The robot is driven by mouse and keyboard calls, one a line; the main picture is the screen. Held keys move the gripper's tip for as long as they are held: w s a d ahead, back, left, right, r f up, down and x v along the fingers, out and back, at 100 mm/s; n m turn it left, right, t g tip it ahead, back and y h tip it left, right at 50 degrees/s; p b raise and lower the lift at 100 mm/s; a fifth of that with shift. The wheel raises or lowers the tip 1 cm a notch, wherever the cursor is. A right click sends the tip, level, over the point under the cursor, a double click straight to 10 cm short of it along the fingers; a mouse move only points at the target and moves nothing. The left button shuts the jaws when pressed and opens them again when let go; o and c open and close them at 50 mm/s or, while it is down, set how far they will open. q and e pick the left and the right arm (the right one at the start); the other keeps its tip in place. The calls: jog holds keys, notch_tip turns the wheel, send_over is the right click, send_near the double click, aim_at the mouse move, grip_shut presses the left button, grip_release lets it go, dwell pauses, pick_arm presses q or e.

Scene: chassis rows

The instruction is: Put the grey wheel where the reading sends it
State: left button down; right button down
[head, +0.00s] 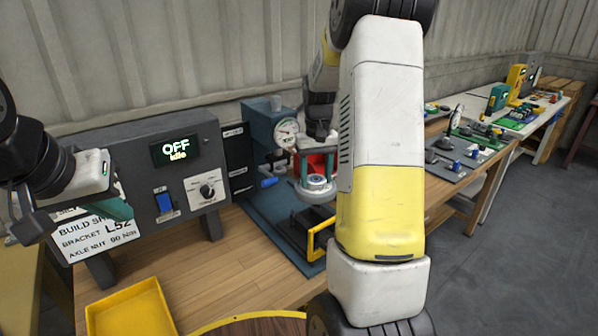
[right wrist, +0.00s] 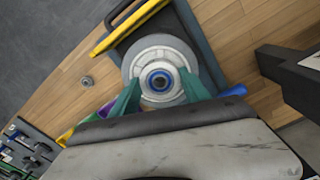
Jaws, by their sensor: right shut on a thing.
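The grey wheel (right wrist: 143,57) has a blue-ringed hub and is held between the green fingers of my right gripper (right wrist: 160,88). In the head view the wheel (head: 316,188) is in front of a blue machine (head: 262,120) with a round dial (head: 286,133); its needle is too small to read. I cannot tell whether the wheel touches anything below. A dark panel (head: 137,152) has a screen (head: 175,150) reading "OFF Idle", a blue switch (head: 164,201) and a knob (head: 207,191). My left gripper (head: 116,210) is by the panel's left side, its fingers partly hidden.
A build sheet (head: 95,238) reads "BRACKET L52" and "AXLE NUT 90 Nm", partly covered by my left gripper. A yellow tray (head: 130,310) is at the front left. Benches with parts (head: 468,150) extend right.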

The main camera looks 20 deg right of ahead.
jog(key=shift+r, duration=0.15)
jog(key=shift+r, duration=1.4)
jog(key=shift+s+f, duration=0.1)
